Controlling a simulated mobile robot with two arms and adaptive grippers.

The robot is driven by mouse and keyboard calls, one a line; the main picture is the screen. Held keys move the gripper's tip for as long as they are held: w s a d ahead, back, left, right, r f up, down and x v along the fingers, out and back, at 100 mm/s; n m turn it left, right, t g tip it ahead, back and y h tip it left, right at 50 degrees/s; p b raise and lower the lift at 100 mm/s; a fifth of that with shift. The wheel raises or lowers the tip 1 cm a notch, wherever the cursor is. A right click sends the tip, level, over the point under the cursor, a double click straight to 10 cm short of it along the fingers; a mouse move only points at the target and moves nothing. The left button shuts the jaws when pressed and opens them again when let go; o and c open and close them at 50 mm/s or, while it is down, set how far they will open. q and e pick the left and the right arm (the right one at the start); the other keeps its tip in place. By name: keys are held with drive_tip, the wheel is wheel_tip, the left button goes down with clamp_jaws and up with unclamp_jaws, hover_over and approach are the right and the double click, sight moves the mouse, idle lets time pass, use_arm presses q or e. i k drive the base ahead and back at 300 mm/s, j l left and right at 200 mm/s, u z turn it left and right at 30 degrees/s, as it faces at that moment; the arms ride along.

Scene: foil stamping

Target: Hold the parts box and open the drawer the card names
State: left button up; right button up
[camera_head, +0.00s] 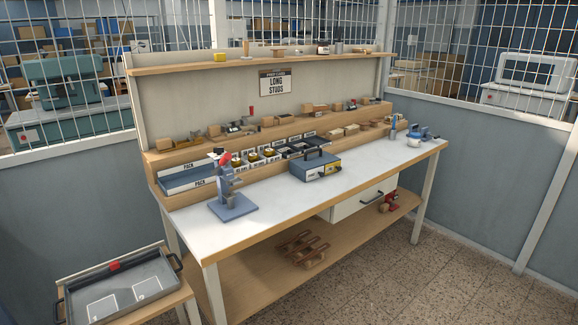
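The card (275,82) hangs on the bench's back panel and reads "LONG STUDS" under a dark header line. The parts box (315,166) is a small blue-grey cabinet on the white worktop, right of the stamping press. Its front shows two light-labelled drawers (323,174) side by side, which look closed; their label text is too small to read. Dark handles show on the box. Neither of my grippers is in view.
The bench worktop (270,205) is clear in front of the box. A blue stamping press (230,190) stands to its left. Trays labelled "PACK" (186,181) and small bins line the back. A grey tray (120,290) sits on a low stand at lower left.

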sight(331, 167)
drive_tip(key=i+l+u, duration=0.6)
drive_tip(key=l+u, duration=0.25)
drive_tip(key=i+l, duration=0.15)
drive_tip(key=l, duration=0.25)
drive_tip(key=i+l+u, duration=0.1)
drive_tip(key=l, duration=0.3)
drive_tip(key=i+l, duration=0.25)
drive_tip(key=l, duration=0.2)
drive_tip(key=i+l, duration=0.15)
drive_tip(key=l, duration=0.25)
drive_tip(key=i+l+u, duration=0.1)
drive_tip(key=l, duration=0.3)
drive_tip(key=i+l, duration=0.2)
drive_tip(key=l, duration=0.25)
drive_tip(key=i+l+u, duration=0.1)
drive_tip(key=l, duration=0.3)
drive_tip(key=i+l, duration=0.15)
drive_tip(key=l, duration=0.3)
